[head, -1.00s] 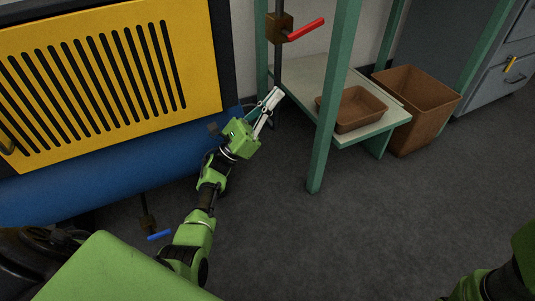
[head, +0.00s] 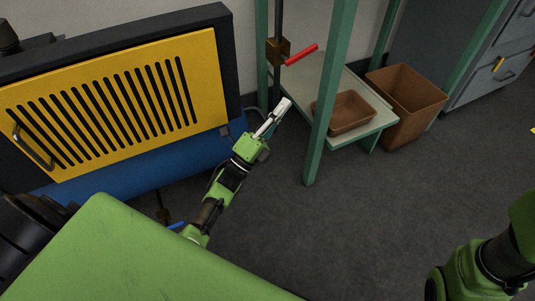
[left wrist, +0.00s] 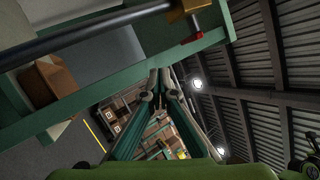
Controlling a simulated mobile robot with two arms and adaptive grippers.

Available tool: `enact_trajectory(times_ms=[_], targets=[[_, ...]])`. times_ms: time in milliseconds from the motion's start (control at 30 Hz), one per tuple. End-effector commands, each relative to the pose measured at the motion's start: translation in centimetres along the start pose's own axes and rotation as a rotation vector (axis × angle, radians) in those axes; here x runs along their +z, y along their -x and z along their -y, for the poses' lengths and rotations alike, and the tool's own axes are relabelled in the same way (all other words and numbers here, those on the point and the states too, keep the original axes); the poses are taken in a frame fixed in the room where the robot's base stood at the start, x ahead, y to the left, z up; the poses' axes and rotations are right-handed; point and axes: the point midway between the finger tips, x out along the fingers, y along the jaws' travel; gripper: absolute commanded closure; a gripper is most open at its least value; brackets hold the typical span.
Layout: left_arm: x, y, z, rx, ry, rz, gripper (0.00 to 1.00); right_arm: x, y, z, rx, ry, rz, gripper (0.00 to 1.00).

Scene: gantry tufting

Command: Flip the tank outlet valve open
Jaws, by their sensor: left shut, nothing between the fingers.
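A brass valve (head: 278,50) with a red lever (head: 301,54) sits on a dark vertical pipe by the green frame. The lever sticks out to the right, across the pipe. Its brass body (left wrist: 188,10) and red lever also show at the top of the left wrist view. A second lever, blue (head: 176,226), shows low under the blue tank (head: 150,165), partly hidden by my left arm. I cannot tell from labels which valve is the outlet. My left gripper (head: 285,104) is shut and empty, below the red lever and apart from it. My right gripper is out of view.
The green frame's front post (head: 325,115) stands just right of my left gripper. A brown tray (head: 345,112) lies on its low shelf, with a brown bin (head: 406,100) beyond. A yellow slotted panel (head: 110,105) is at left. The floor in front is clear.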

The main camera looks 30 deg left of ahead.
Motion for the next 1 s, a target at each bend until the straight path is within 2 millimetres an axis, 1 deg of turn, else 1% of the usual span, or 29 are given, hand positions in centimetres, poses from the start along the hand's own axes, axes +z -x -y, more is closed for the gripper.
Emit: enact_trajectory(times_ms=[33, 267, 467, 767, 1000], targets=[[0.0, -0.1, 0.1, 0.034, 0.036, 0.009, 1.00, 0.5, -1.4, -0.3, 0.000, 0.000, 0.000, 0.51], [0.0, 1.4, -2.4, 0.187, 0.189, 0.066, 1.00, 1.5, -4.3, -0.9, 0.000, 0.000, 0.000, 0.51], [-0.4, 3.4, -4.5, 0.319, 0.319, 0.125, 1.00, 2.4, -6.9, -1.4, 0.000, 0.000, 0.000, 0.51], [-1.4, 7.4, -6.8, 0.515, 0.503, 0.230, 1.00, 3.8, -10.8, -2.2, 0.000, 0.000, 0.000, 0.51], [-2.5, 11.3, -8.2, 0.661, 0.632, 0.326, 1.00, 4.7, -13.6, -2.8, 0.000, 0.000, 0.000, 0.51]])
